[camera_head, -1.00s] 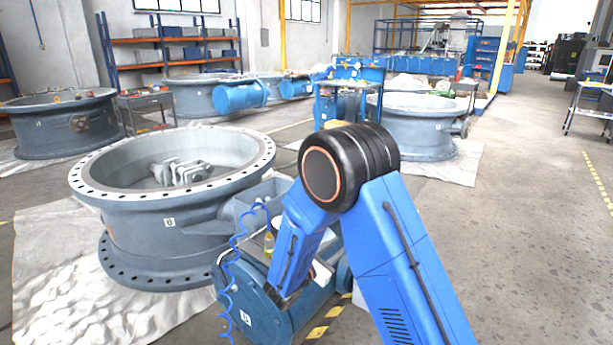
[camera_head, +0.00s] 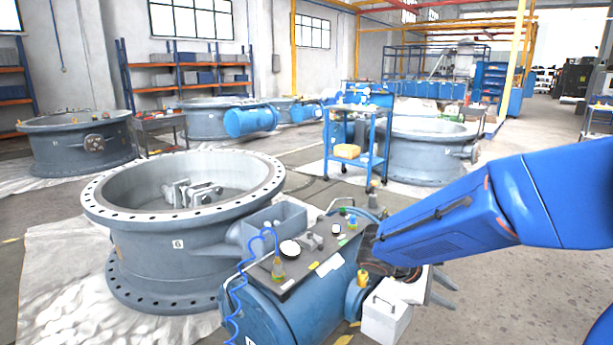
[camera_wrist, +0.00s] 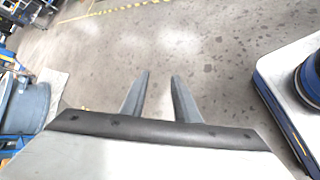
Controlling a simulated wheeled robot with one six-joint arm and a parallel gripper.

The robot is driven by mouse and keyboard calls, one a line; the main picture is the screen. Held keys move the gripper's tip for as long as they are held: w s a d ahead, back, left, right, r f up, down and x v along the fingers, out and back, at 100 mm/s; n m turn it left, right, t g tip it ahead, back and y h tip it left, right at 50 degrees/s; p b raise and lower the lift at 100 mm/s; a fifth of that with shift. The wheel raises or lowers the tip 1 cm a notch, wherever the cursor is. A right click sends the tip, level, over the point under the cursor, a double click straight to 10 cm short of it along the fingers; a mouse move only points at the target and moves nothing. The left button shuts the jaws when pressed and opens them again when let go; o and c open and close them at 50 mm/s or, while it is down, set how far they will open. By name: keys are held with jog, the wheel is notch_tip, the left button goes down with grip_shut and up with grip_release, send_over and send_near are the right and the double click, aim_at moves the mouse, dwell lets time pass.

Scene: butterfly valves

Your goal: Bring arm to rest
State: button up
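My blue arm (camera_head: 450,225) enters the head view from the right and reaches left, then its wrist turns back toward the right. My gripper (camera_head: 448,288) shows at the lower right of the valve's actuator, with its grey fingers apart. In the wrist view my gripper (camera_wrist: 158,76) is open, and only bare floor shows between and beyond its two fingers. Nothing is held.
A large grey butterfly valve (camera_head: 150,240) stands on a white sheet at left. Its blue actuator (camera_head: 285,310) carries a tray (camera_head: 295,245) with small items. A blue cart (camera_head: 375,160) stands behind. The floor at right (camera_head: 480,300) is open.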

jog(key=s+a+r+m+t+y, duration=0.1)
jog(key=s+m+y, duration=0.4)
jog(key=s, duration=0.5)
jog(key=s+a+r+m+t+y, duration=0.2)
jog(key=s+a+r+m+y, duration=0.1)
jog(key=s, duration=0.7)
jog(key=shift+a+r+m+y, duration=0.25)
jog(key=shift+a+m+y, duration=0.5)
jog(key=shift+m+y, duration=0.4)
jog(key=shift+w, duration=0.15)
